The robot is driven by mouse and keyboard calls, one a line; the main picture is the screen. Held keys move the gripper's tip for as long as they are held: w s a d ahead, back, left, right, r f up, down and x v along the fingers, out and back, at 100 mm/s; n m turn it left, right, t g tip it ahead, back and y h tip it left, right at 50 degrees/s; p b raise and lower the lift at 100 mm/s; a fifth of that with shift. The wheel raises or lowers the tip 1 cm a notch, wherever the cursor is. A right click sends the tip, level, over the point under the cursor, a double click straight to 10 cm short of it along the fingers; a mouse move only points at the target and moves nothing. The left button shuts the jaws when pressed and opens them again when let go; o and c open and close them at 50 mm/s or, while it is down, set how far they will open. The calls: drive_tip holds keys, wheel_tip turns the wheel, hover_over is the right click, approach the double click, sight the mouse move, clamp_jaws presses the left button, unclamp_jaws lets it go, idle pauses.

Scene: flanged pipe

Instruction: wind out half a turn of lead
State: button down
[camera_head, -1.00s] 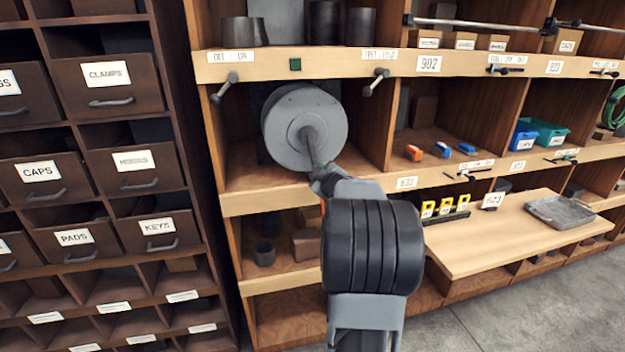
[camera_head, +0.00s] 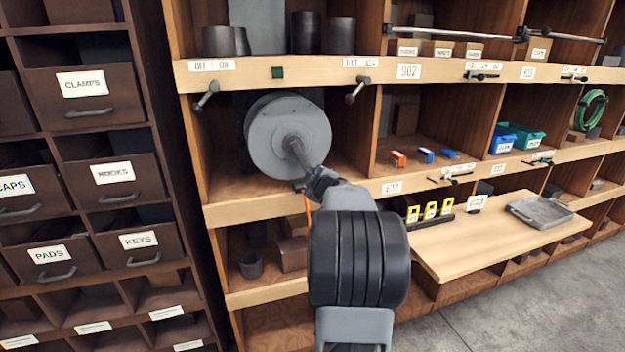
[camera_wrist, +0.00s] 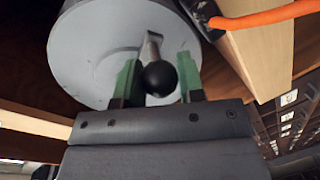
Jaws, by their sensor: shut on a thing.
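A grey round reel (camera_head: 268,128) sits in a shelf bay in the head view. Its face also shows in the wrist view (camera_wrist: 85,50). A metal crank arm (camera_head: 299,153) reaches from the hub toward the lower right. In the wrist view the crank (camera_wrist: 151,45) ends in a black ball knob (camera_wrist: 158,78). My gripper (camera_wrist: 158,85) is shut on this knob, one green-padded finger on each side. In the head view my wrist hides the knob. The orange lead (camera_head: 307,210) shows below the reel and, in the wrist view, at the upper right (camera_wrist: 265,18).
A wooden shelf edge (camera_head: 255,211) runs under the reel's bay. Two pegs (camera_head: 206,95) with knobs stick out above, either side of the reel. Dark drawers (camera_head: 122,178) stand at the left. A wooden worktop (camera_head: 470,247) juts out at the right, above open grey floor (camera_head: 520,310).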

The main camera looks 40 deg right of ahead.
drive_tip(key=c, duration=0.8)
unclamp_jaws()
drive_tip(key=shift+o, duration=0.2)
drive_tip(key=v, duration=1.3)
drive_tip(key=shift+s+r+p, duration=0.2)
drive_tip(key=shift+s+p, duration=0.15)
drive_tip(key=shift+p, duration=0.05)
drive_tip(key=shift+a, duration=0.1)
